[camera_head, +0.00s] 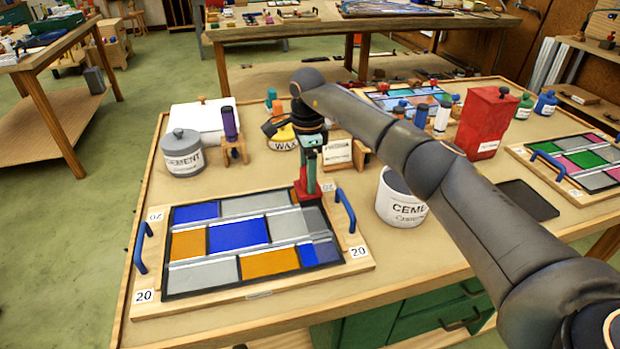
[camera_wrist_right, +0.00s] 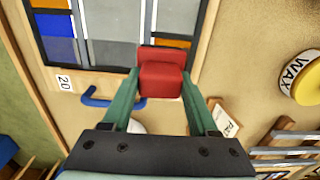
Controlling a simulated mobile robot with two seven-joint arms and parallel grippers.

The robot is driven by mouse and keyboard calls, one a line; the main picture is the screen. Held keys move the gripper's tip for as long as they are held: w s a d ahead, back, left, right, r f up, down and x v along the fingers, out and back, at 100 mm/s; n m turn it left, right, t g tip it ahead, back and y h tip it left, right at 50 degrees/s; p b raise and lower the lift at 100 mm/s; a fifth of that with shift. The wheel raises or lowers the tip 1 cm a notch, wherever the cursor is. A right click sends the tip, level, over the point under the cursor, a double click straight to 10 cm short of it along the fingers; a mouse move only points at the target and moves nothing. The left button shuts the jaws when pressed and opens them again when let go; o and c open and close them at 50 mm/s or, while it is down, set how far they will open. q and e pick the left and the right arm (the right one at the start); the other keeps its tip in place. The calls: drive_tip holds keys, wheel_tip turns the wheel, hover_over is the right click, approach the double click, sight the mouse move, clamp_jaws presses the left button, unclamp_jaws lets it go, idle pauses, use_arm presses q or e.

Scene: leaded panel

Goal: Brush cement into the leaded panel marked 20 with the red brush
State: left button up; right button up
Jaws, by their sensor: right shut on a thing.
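The leaded panel marked 20 (camera_head: 238,235) lies in a wooden frame at the front left of the table, with blue, orange, grey and clear-looking panes between dark leads. It also fills the top of the right wrist view (camera_wrist_right: 105,18). My right gripper (camera_head: 311,160) points down over the panel's far right corner. It is shut on the red brush (camera_head: 307,188), whose red block shows between the green fingers in the wrist view (camera_wrist_right: 160,80). I cannot tell whether the bristles touch the panel. A white open cement tub (camera_head: 401,208) stands right of the panel. My left gripper is out of view.
Blue handles (camera_head: 346,210) stand up at the frame's sides. A lidded grey cement tin (camera_head: 183,158), a yellow wax tin (camera_head: 282,137) and a purple-handled tool (camera_head: 231,124) stand behind the panel. A red box (camera_head: 486,125) and another panel (camera_head: 590,157) are at the right.

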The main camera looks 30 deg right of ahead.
sight(304, 166)
drive_tip(key=shift+w+d, duration=0.1)
drive_tip(key=shift+w, duration=0.1)
drive_tip(key=shift+w+d, duration=0.15)
drive_tip(key=shift+w, duration=0.65)
drive_tip(key=shift+w+f+b, duration=0.1)
drive_tip(key=shift+w+b, duration=0.35)
drive_tip(key=shift+b, duration=0.15)
drive_tip(key=shift+w+d, duration=0.1)
drive_tip(key=shift+d, duration=0.05)
drive_tip(key=shift+a+r+p, duration=0.2)
drive_tip(key=shift+p, duration=0.1)
drive_tip(key=shift+a+p, duration=0.6)
drive_tip(key=shift+a, duration=0.05)
drive_tip(key=shift+s+a+p, duration=0.35)
drive_tip(key=shift+a+p, duration=0.15)
drive_tip(key=shift+a, duration=0.3)
drive_tip(key=shift+s+a+p, duration=0.35)
drive_tip(key=shift+a+p, duration=0.15)
drive_tip(key=shift+a, duration=0.25)
drive_tip(key=shift+s+a+f, duration=0.15)
drive_tip(key=shift+a, duration=0.2)
